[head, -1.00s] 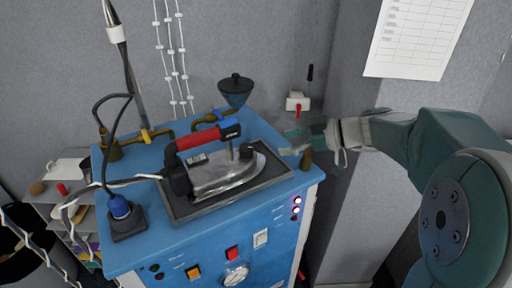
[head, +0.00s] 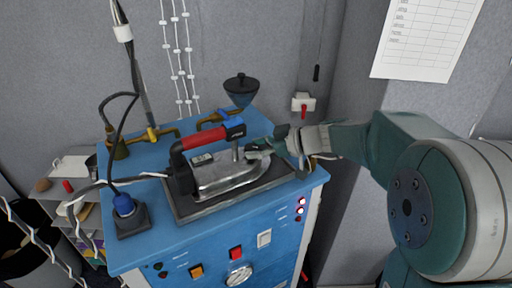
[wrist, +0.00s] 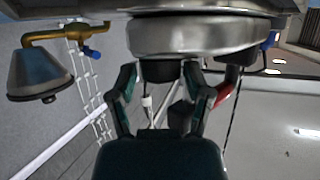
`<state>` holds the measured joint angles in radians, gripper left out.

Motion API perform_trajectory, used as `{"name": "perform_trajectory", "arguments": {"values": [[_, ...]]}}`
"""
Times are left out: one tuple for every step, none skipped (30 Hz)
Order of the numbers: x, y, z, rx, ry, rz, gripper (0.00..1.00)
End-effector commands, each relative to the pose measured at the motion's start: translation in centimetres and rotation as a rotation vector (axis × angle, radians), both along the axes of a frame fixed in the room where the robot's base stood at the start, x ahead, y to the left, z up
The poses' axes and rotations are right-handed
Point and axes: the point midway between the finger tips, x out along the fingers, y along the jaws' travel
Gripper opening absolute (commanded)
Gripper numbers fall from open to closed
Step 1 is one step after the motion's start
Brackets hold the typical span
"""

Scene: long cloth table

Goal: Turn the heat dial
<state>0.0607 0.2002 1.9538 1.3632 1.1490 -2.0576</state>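The iron (head: 225,172) has a silver body and a red handle (head: 212,134). It lies on a dark tray (head: 190,212) on the blue station. My gripper (head: 262,148) is at the iron's right end and hides the black heat dial in the head view. The wrist view looks upside down, with the silver iron body (wrist: 205,36) along the top. There, a short black knob (wrist: 161,71), apparently the dial, sits between the green fingertips of my gripper (wrist: 160,75). The fingers stand apart on either side of it; whether either touches is unclear.
The blue station (head: 150,246) carries a dark funnel cup (head: 241,92), brass pipes and a blue plug (head: 123,205) with cables. Its front has buttons and a round white dial (head: 238,275). A wall switch (head: 303,104) is behind my gripper. Shelves stand left.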

Motion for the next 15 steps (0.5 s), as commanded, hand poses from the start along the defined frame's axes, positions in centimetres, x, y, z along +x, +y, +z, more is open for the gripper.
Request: {"name": "perform_trajectory", "arguments": {"values": [[0.01,-0.01,0.0,0.0,0.0,0.0,0.21],[0.01,-0.02,-0.01,0.0,0.0,0.0,0.07],[0.01,-0.02,-0.01,0.0,0.0,0.0,0.01],[0.01,-0.02,-0.01,0.0,0.0,0.0,0.01],[0.0,-0.02,-0.01,0.0,0.0,0.0,0.01],[0.0,-0.02,-0.01,0.0,0.0,0.0,0.01],[0.0,-0.02,-0.01,0.0,0.0,0.0,0.01],[0.0,-0.02,-0.02,-0.001,0.001,-0.001,0.01],[0.0,-0.02,-0.02,-0.001,0.0,-0.003,0.01],[-0.01,-0.02,-0.02,0.0,0.0,-0.005,0.01],[-0.03,-0.01,-0.02,0.0,0.001,-0.009,0.01],[-0.05,-0.01,-0.03,0.0,0.002,-0.015,0.01],[-0.06,0.0,-0.06,-0.001,0.001,-0.021,0.01],[-0.08,-0.01,-0.07,-0.002,0.001,-0.03,0.01],[-0.12,0.02,-0.06,-0.002,0.002,-0.042,0.01]]}}
